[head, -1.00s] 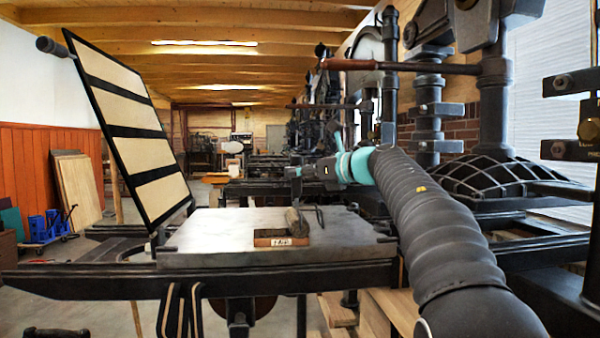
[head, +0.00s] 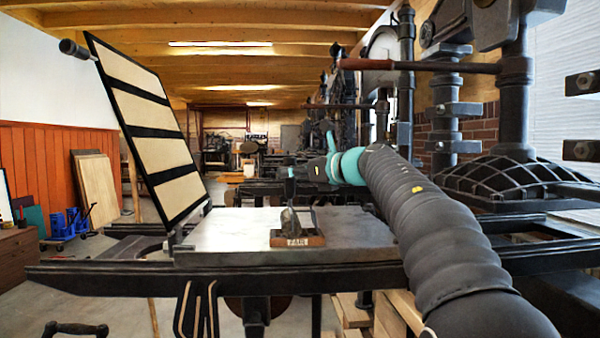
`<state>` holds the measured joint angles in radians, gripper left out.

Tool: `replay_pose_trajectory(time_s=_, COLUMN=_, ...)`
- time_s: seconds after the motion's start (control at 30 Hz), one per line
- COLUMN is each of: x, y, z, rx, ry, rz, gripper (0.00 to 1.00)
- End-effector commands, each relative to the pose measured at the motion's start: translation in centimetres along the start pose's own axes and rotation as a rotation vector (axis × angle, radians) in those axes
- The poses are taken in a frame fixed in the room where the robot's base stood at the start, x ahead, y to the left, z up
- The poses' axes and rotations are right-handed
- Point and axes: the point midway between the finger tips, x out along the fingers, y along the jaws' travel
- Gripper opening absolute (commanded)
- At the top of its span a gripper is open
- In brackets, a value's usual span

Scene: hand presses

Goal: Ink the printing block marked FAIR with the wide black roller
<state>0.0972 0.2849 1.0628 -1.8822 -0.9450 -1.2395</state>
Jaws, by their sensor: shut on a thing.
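The printing block marked FAIR (head: 298,241) is a brown block with a pale label on its front side. It lies on the grey press bed, near its front edge. The dark roller (head: 289,219) is over the block and looks in contact with it, though a small gap is hard to rule out. Its thin frame stands up at the right of the cylinder. My gripper (head: 290,187) is above the block, reaching in from the right, and is shut on the roller's handle. The fingers are small and dark here, so the exact grip is hard to see.
The grey press bed (head: 215,235) is bare left of the block. A hinged frame with cream panels (head: 140,108) leans up at the left. A long wooden-handled bar (head: 450,67) crosses above my arm. Heavy press columns (head: 514,100) stand at the right.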

Motion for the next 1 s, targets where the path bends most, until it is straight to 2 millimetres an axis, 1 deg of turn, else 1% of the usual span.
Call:
replay_pose_trajectory(time_s=0.37, x=1.0, y=1.0, z=0.1, rx=0.0, ry=0.0, rz=0.002, gripper=0.01)
replay_pose_trajectory(time_s=0.73, x=2.7, y=2.7, z=0.5, rx=0.0, ry=0.0, rz=0.002, gripper=0.01)
replay_pose_trajectory(time_s=1.0, x=2.8, y=2.9, z=0.6, rx=0.0, ry=-0.001, rz=0.0, gripper=0.01)
